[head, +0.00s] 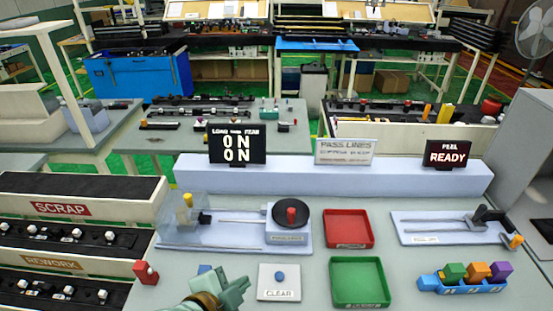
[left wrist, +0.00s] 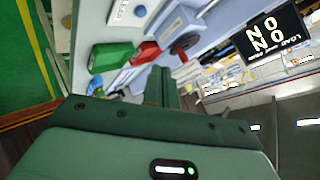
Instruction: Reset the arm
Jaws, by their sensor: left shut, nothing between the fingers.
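My left gripper (head: 242,286) is low in the head view, in front of the round black-topped unit and left of the white CLEAR pad (head: 279,283) with its blue button. It is pale green and shut, with nothing between the fingers. In the left wrist view its dark green fingers (left wrist: 162,88) are together, pointing toward the bench. My right gripper is in neither view.
A green tray (head: 359,303) and a red tray (head: 348,242) stand right of the pad. A blue holder (head: 462,284) carries coloured blocks. A clear-walled fixture (head: 190,240) stands behind my gripper. Scrap (head: 85,189) and rework lanes lie left. Signs stand at the back.

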